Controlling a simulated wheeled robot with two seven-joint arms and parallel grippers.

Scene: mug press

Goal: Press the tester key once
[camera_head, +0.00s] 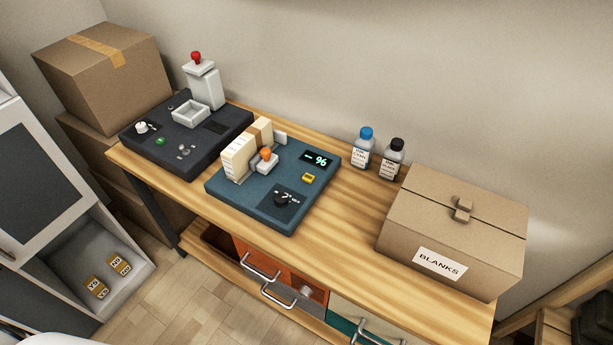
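A blue device (229,187) with a lit display (316,158) reading about -96 sits on the wooden bench. It looks like the tester. A small yellow key (308,178) stands on its top below the display. A black knob (281,199) is near its front corner. A cream block-like holder (238,158) and a small white part with an orange top (265,156) stand on its left half. Neither gripper is in view, and nothing touches the yellow key.
Two bottles (363,148) (391,160) stand behind on the right. A cardboard box (450,225) labelled BLANKS fills the right end. Bare bench (340,225) lies between.

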